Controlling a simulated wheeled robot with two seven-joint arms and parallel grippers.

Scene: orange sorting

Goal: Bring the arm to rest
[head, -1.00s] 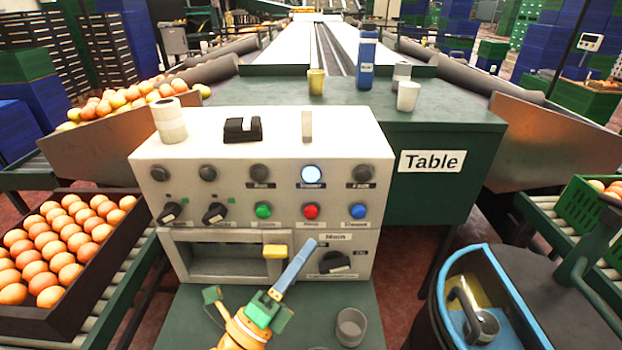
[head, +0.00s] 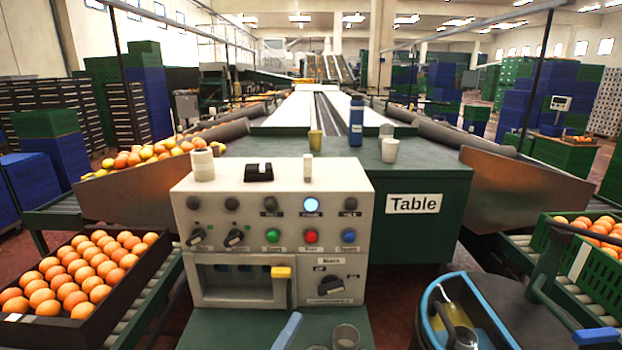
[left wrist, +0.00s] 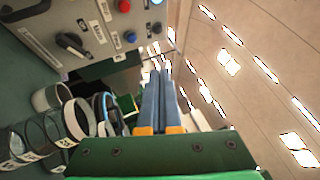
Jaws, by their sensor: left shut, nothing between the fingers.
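Only the blue fingertip end of my left gripper (head: 287,331) shows at the bottom edge of the head view, below the control panel (head: 335,214). In the left wrist view its two blue fingers (left wrist: 160,98) lie together, shut and empty. The fingers touch nothing that I can see. The rest of my left arm is out of the head view. My right gripper is not in view.
A glass (head: 346,337) stands on the green ledge right of my left gripper. A blue-rimmed bin (head: 429,301) is further right. A dark crate of oranges (head: 135,277) stands left, a green crate (head: 571,262) right.

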